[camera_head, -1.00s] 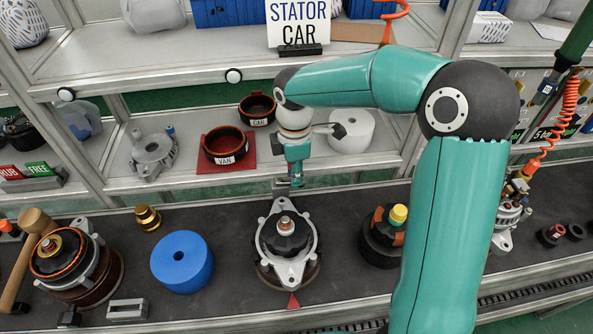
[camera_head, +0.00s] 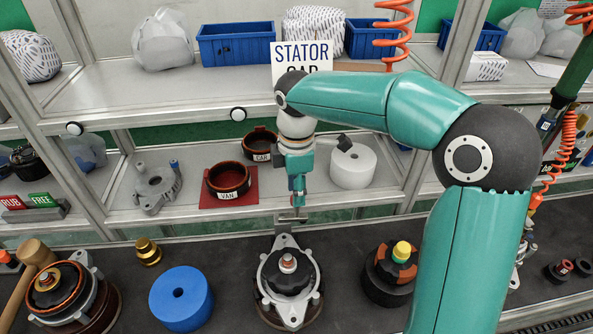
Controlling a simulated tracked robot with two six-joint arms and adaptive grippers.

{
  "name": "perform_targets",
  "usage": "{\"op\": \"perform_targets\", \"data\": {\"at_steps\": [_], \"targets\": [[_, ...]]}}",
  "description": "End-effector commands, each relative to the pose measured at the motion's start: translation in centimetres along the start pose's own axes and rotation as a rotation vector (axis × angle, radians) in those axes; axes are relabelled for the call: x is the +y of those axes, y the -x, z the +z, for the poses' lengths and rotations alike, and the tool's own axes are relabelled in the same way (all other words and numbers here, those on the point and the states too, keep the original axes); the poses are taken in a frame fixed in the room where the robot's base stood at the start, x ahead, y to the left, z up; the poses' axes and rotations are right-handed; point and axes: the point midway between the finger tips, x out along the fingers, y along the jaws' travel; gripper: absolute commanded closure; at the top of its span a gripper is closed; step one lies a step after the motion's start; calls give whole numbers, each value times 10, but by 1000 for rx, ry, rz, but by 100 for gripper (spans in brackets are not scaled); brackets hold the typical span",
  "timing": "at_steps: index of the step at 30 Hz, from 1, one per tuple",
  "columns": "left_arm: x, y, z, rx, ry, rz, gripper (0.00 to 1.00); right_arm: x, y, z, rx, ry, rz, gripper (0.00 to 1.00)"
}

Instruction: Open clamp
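A silver alternator housing (camera_head: 269,282) with a black centre and a metal stud (camera_head: 288,262) sits on a round dark fixture in the middle of the dark bench. Any clamp on it is too small to tell apart. My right arm reaches in from the right, and its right gripper (camera_head: 292,218) points down just behind the housing's far lug. It seems empty, and its fingers are too small to show whether they are open. A gap to the housing seems to remain. My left gripper is not in view.
A blue cylinder (camera_head: 181,299) and a brass piece (camera_head: 148,251) stand left of the housing. A dark fixture with a yellow cap (camera_head: 402,250) stands right. A wooden mallet (camera_head: 36,254) lies far left. A shelf behind holds bowls (camera_head: 228,177) and a white roll (camera_head: 353,166).

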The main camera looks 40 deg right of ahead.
Motion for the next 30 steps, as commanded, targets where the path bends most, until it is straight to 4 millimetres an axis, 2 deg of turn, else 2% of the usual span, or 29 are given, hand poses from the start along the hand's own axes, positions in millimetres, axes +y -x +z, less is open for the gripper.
{"op": "perform_targets", "data": {"at_steps": [3, 10, 30], "targets": [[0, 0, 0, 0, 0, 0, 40, 1, 24, -1, 3, 0, 4, 63], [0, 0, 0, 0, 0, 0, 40, 0, 52, 0, 2, 0, 2, 63], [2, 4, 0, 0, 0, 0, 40, 0, 61, 0, 1, 0, 0, 63]]}}
